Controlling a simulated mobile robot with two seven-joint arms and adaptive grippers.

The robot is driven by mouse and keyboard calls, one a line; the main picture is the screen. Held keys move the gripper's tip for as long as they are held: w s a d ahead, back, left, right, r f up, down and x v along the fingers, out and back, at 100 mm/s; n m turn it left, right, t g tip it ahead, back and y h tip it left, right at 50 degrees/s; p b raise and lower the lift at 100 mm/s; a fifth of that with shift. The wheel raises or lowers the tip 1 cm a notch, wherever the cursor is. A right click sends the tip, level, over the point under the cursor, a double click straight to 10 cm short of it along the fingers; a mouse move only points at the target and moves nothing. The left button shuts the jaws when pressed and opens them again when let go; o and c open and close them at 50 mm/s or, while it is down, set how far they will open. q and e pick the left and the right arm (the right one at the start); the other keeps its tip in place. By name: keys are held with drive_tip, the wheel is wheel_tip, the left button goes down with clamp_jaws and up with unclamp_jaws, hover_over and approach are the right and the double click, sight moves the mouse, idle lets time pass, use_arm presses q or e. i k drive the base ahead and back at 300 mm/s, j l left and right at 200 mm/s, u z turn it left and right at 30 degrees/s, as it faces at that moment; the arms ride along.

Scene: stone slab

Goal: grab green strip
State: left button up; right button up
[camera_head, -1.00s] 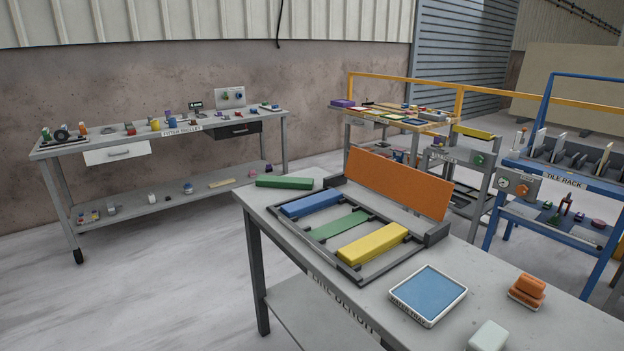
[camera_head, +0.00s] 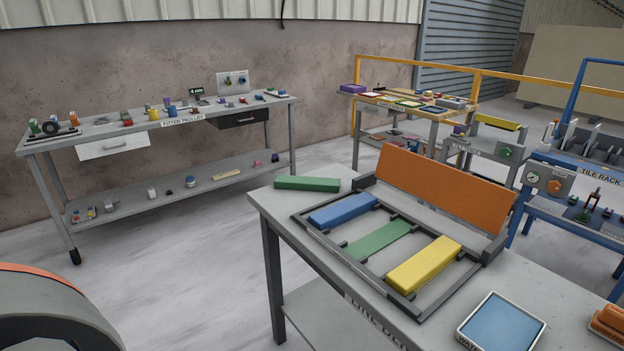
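A green strip (camera_head: 307,184) lies flat on the grey bench at its far left corner, outside the dark frame (camera_head: 305,229). A second green piece (camera_head: 379,242) lies inside the frame, between a blue strip (camera_head: 343,209) and a yellow strip (camera_head: 424,264); it looks thinner and lower than they do. An orange panel (camera_head: 441,187) stands tilted up along the frame's back side. Neither gripper shows in the head view.
The bench (camera_head: 284,205) also holds a blue-topped water tray (camera_head: 502,322) and an orange block (camera_head: 610,322) at the front right. Open floor (camera_head: 190,255) lies left of the bench.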

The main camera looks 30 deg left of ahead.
sight(307, 183)
drive_tip(key=i+j, duration=0.15)
drive_tip(key=j, duration=0.4)
drive_tip(key=i+j+z, duration=0.15)
drive_tip(key=j, duration=0.4)
drive_tip(key=i+j, duration=0.1)
drive_tip(key=j, duration=0.5)
drive_tip(key=i+j+z, duration=0.1)
drive_tip(key=j, duration=0.45)
drive_tip(key=i+j, duration=0.1)
drive_tip(key=j, duration=0.5)
drive_tip(key=l+z, duration=0.05)
